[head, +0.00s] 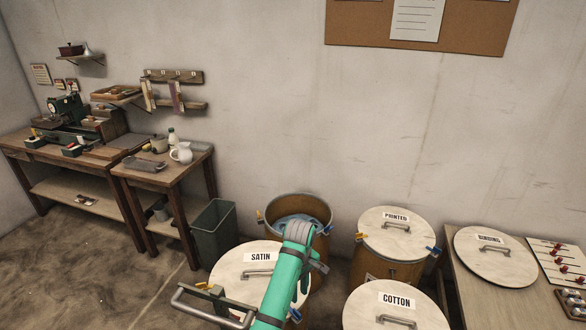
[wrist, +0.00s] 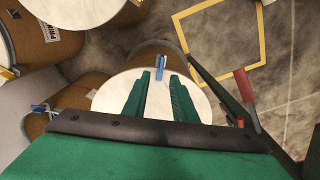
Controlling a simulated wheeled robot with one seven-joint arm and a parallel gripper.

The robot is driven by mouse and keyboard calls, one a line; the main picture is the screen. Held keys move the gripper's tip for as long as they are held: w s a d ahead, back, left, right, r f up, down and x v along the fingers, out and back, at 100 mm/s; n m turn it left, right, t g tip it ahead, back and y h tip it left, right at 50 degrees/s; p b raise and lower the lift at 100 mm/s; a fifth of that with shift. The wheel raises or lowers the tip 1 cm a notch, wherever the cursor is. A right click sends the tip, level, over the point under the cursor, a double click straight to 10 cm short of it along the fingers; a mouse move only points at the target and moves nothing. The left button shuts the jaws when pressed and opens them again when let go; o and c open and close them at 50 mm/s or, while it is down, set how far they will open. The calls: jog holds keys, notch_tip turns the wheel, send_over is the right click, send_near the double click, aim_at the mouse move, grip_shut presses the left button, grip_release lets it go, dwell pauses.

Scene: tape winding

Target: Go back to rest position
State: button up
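My gripper (wrist: 166,94) shows in the wrist view as two green fingers standing apart, with nothing held between them. Below it is a drum with a white lid (wrist: 118,92) and a blue clip (wrist: 163,59) at its rim; I cannot tell which drum it is. In the head view my green arm reaches up from the bottom, in front of an uncovered drum (head: 271,204) with bluish contents. The fingers cannot be made out there.
Lidded drums marked SATIN (head: 232,270), PRINTED (head: 381,239) and COTTON (head: 372,310) crowd around my arm. A loose lid (head: 490,268) lies on the right table (head: 473,305). A green bin (head: 213,232) and wooden workbench (head: 160,180) stand left. Bare floor (head: 95,270) is at lower left.

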jog(key=s+d+f+m+t+h, duration=0.2)
jog(key=s+d+f+t+h, duration=0.35)
jog(key=d+f, duration=0.75)
jog(key=s+d+f+t, duration=0.2)
jog(key=s+f, duration=0.2)
jog(key=s, duration=0.8)
jog(key=s+a+r+m+t+y, duration=0.1)
jog(key=s+a+r+t+y, duration=0.15)
jog(key=s+a, duration=0.45)
jog(key=s+a+r+m+t+y, duration=0.1)
jog(key=s+a+r+t, duration=0.15)
jog(key=s, duration=0.85)
jog(key=s+a+r+m+t+y, duration=0.1)
jog(key=s+a+r+m, duration=0.1)
jog(key=s+a+r, duration=0.2)
jog(key=s+a+r+m+t+y, duration=0.1)
jog(key=s+a+r, duration=0.3)
jog(key=s+r, duration=0.5)
notch_tip(320, 180, up, 4)
jog(key=shift+r+m+t, duration=0.25)
jog(key=shift+m+t, duration=0.2)
jog(key=shift+m, duration=0.15)
